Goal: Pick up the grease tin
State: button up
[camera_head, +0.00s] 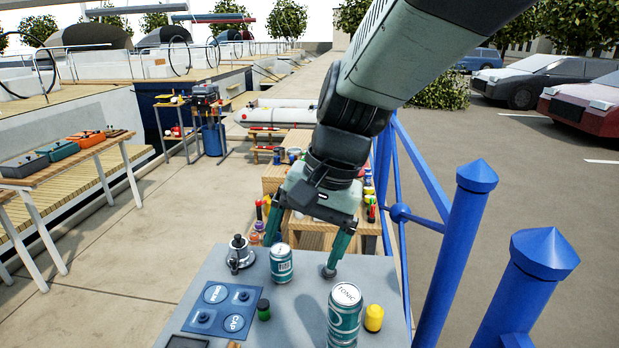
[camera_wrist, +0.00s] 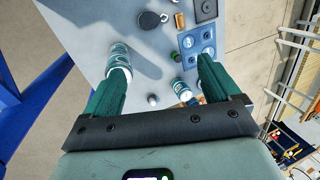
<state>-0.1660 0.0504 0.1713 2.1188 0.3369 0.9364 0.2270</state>
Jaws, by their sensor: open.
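My gripper (camera_head: 302,254) is open and empty, its fingers spread over the far edge of the grey table top (camera_head: 222,263). No tin is clearly labelled as grease. A dark, flat, round thing (camera_wrist: 149,20) lies well ahead of the fingers in the wrist view and may be the grease tin; I cannot tell. It does not show in the head view. A small pale round thing (camera_wrist: 154,99) lies between the fingers, near the table edge.
A teal can (camera_head: 281,263) stands close to the fingers. A larger tonic can (camera_head: 344,315) and a yellow container (camera_head: 374,318) stand nearer the camera. Blue railing (camera_head: 455,250) borders the right.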

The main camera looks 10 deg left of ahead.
jog(key=a+f+m+g+y, duration=0.3)
jog(key=a+f+g, duration=0.3)
jog(key=a+f, duration=0.95)
jog(key=s+a+f+m+g+y, duration=0.1)
jog(key=s+a+f, duration=0.1)
jog(key=a+f, duration=0.2)
jog(key=s+a+f+m+g+y, duration=0.1)
jog(key=s+a+f, duration=0.1)
jog(key=a+f, duration=0.2)
jog(key=s+a+f+m+g, duration=0.1)
jog(key=s+a+f+m, duration=0.1)
jog(key=f, duration=0.7)
jog(key=shift+a+g+y, duration=0.4)
jog(key=shift+a, duration=0.5)
notch_tip(320, 180, down, 2)
jog(key=shift+f, duration=0.25)
jog(key=shift+x, duration=1.1)
jog(key=shift+s+a+f, duration=0.25)
jog(key=shift+s+f, duration=0.05)
jog(key=shift+f, duration=0.1)
jog(key=shift+r, duration=0.1)
jog(key=c, duration=1.6)
